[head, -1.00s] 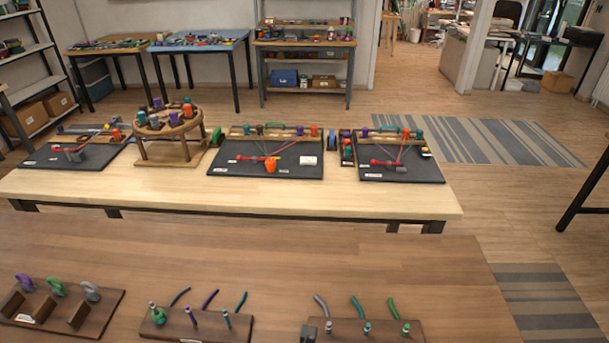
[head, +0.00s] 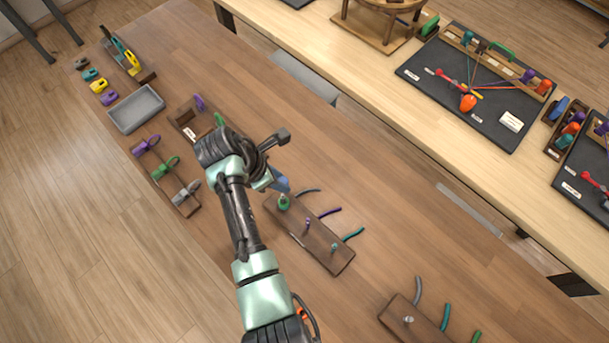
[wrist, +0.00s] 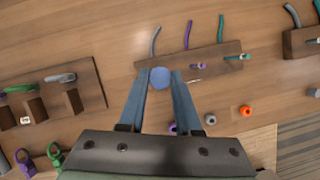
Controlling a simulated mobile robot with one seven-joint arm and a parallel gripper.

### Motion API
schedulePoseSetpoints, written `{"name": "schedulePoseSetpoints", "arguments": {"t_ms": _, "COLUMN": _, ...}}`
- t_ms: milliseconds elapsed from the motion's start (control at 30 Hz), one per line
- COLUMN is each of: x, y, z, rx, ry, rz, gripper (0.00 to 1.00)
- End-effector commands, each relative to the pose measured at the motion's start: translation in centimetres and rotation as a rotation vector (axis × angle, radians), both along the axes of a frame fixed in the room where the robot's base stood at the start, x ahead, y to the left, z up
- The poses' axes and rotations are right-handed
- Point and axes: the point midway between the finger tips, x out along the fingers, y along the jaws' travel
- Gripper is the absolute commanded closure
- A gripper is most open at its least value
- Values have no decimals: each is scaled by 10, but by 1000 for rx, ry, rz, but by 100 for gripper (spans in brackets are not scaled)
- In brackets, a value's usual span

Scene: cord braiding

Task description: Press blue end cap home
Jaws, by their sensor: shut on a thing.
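My gripper (wrist: 160,79) is shut on a round blue end cap (wrist: 160,78), which shows between the two blue fingertips in the wrist view. The cap is over or at the left end of a brown wooden board (wrist: 217,59), by the grey cord. In the head view the blue fingers (head: 279,182) are at the far-left end of this board (head: 335,257), just above a green-bodied post (head: 284,203). The cap cannot be made out there. Whether it touches the post cannot be told. A purple post (head: 307,223) and a teal post (head: 333,246) stand farther along.
Grey, purple and teal cords (head: 353,235) stick out beside the board. Another corded board (head: 400,318) lies to the lower right. A rack with coloured loops (head: 165,175) and a grey tray (head: 136,108) are to the left. Several loose rings, one orange (wrist: 246,111), show in the wrist view.

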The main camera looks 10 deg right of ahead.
Motion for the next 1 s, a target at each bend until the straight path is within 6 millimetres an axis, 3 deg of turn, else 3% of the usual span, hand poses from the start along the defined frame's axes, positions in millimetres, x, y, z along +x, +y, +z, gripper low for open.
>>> {"name": "schedulePoseSetpoints", "arguments": {"t_ms": 367, "x": 1, "y": 5, "z": -10, "rx": -2, "ry": -1, "rz": 0, "gripper": 100}}
{"name": "schedulePoseSetpoints", "arguments": {"t_ms": 1000, "x": 1, "y": 4, "z": -54, "rx": -2, "ry": 0, "rz": 0, "gripper": 100}}
